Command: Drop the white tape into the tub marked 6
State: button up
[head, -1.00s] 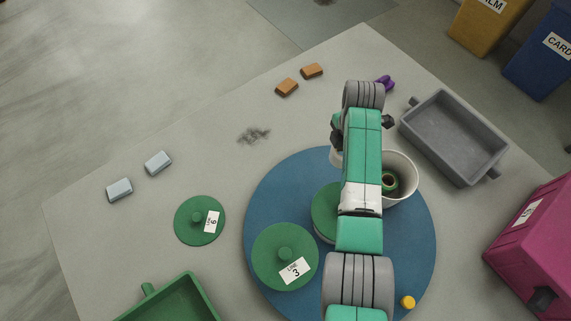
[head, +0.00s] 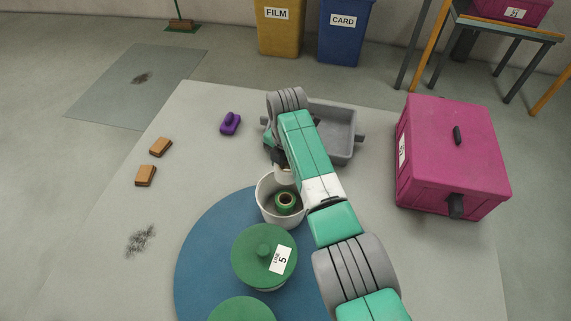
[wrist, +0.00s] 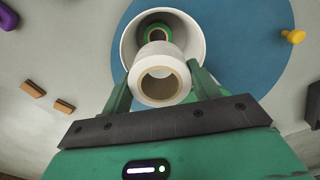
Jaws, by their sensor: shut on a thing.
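My gripper (wrist: 160,88) is shut on the white tape (wrist: 146,54), a white roll with a brown core. In the head view the white tape (head: 284,176) shows partly behind my arm, at the far rim of an open white tub (head: 267,207). In the wrist view the open tub (wrist: 203,42) lies beyond the roll, which covers part of its mouth. A green tape roll (head: 286,203) lies inside this tub. I see no number on the open tub. The lid marked 6 is out of view now.
A tub with a green lid marked 5 (head: 257,245) stands on the blue disc (head: 205,245), with another green lid (head: 242,311) in front. A grey tray (head: 338,148) is behind my arm, and a magenta box (head: 450,155) is to the right.

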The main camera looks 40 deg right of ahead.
aim_at(287, 173)
notch_tip(287, 173, down, 3)
jog(key=shift+f+b, duration=0.15)
jog(key=shift+b, duration=0.9)
jog(key=o, duration=1.1)
notch_tip(287, 173, up, 8)
jog(key=p, duration=0.3)
